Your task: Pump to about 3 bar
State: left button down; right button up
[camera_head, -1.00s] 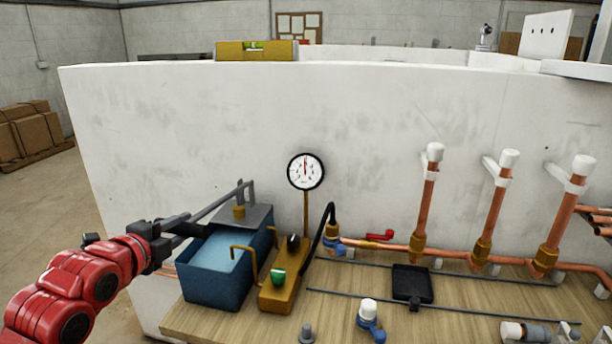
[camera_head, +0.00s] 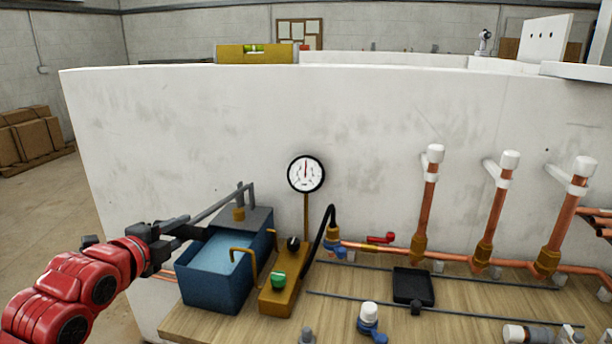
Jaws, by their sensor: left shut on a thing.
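The test pump has a blue open tank (camera_head: 215,285) with water in it, standing on the wooden bench at left. Its grey lever (camera_head: 218,206) slopes down to the left from the pump head. My left gripper (camera_head: 182,229) is shut on the lever's outer end, beside the tank's upper left edge. The round white gauge (camera_head: 306,174) stands on a brass stem behind the brass block (camera_head: 284,295). Its needle points about straight up; the numbers are too small to read. My right gripper is not in view.
A black hose (camera_head: 323,232) runs from the block to copper pipework (camera_head: 390,247) with white-capped risers. A black tray (camera_head: 413,286) and a blue and white fitting (camera_head: 369,318) are on the bench. A white wall stands close behind.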

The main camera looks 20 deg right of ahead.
pick_arm(q)
jog(key=r, duration=0.1)
jog(key=r+p, duration=0.1)
jog(key=shift+w+d+r+g, duration=0.15)
jog(key=shift+w+r+g, duration=0.05)
jog(key=shift+r+g, duration=0.2)
jog(key=shift+w+y, duration=0.1)
jog(key=shift+y, duration=0.2)
jog(key=r, duration=0.1)
jog(key=r+p, duration=0.2)
jog(key=shift+w+d+r+g+y, duration=0.15)
jog(key=shift+w+d+g+y, duration=0.15)
jog(key=shift+d+g, duration=0.1)
jog(key=shift+w+r, duration=0.2)
jog(key=shift+r, duration=0.05)
